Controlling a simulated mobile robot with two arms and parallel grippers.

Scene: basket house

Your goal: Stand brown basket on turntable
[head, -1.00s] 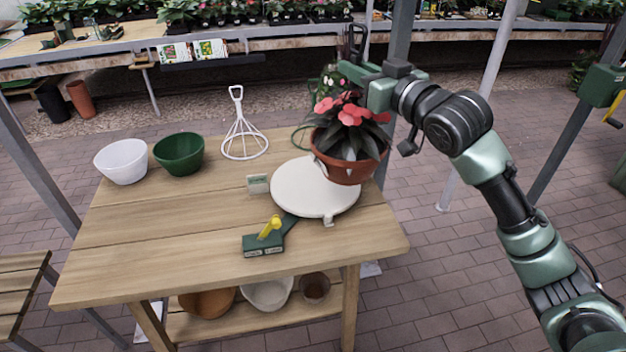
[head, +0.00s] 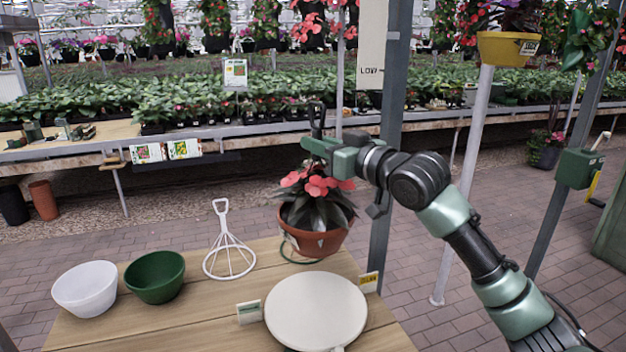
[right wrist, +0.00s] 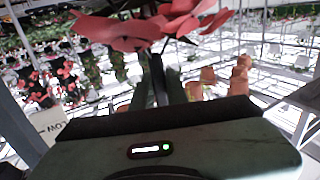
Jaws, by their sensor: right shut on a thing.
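The brown basket (head: 318,242) is a round terracotta-coloured pot with dark leaves and red flowers. In the head view it shows just beyond the turntable, in front of the table's back edge; I cannot tell whether it hangs or touches. The turntable (head: 316,310) is a round, cream-white disc on the table, with nothing on it. My right gripper (head: 318,146) is above the flowers, shut on the basket's dark hanger (head: 317,118). The right wrist view shows red flowers (right wrist: 150,32) close beyond the fingers. My left gripper is not in view.
A white bowl (head: 86,290), a green bowl (head: 155,277) and a white wire frame (head: 229,255) stand on the table's left part. Small signs flank the turntable. A grey post (head: 383,230) rises close right of the basket.

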